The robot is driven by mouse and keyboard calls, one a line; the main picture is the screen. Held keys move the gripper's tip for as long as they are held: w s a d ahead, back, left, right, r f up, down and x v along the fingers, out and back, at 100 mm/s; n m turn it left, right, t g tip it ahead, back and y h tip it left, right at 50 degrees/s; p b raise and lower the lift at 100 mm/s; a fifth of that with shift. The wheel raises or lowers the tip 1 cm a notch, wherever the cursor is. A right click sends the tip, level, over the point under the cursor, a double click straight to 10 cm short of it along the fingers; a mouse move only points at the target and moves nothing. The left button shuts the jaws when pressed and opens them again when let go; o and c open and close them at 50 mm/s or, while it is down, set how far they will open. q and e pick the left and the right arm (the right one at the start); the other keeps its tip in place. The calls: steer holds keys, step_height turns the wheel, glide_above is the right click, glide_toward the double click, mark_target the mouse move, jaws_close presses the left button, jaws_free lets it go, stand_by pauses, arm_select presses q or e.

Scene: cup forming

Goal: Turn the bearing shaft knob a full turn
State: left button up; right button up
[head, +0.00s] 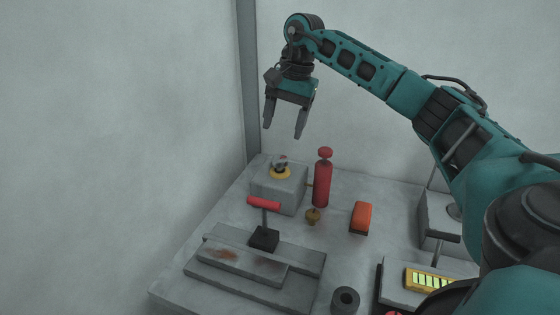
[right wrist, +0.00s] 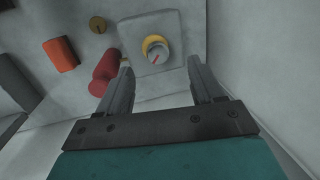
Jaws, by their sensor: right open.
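The bearing shaft knob (head: 281,161) looks like a grey dial in a yellow ring on top of a grey block (head: 278,190) at the table's back corner. In the right wrist view the knob (right wrist: 158,54) has a red mark and shows beyond the fingertips, roughly between them. My right gripper (head: 284,128) is open and empty, pointing down above the block, well apart from the knob. It also shows in the right wrist view (right wrist: 158,75). My left gripper is in neither view.
A red cylinder (head: 322,183) stands just right of the block. A red-handled lever (head: 264,204), a small brass knob (head: 312,215) and an orange block (head: 361,217) are nearer the front. Grey walls (head: 130,110) stand behind and left of the table (head: 340,255).

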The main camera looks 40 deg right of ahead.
mark_target(281, 158)
steer(key=f+m+t, duration=0.1)
steer(key=f+m, duration=0.2)
steer(key=m, duration=0.3)
steer(key=w+f+m+b, duration=0.1)
steer(key=f+m, duration=0.3)
steer(key=m, duration=0.1)
steer(key=f+m+t+b, duration=0.1)
steer(key=f+m, duration=0.3)
steer(key=m, duration=0.2)
steer(key=shift+w+d+m+t+y, duration=0.15)
steer(key=shift+w+m+t+y, duration=0.15)
steer(key=c, duration=1.1)
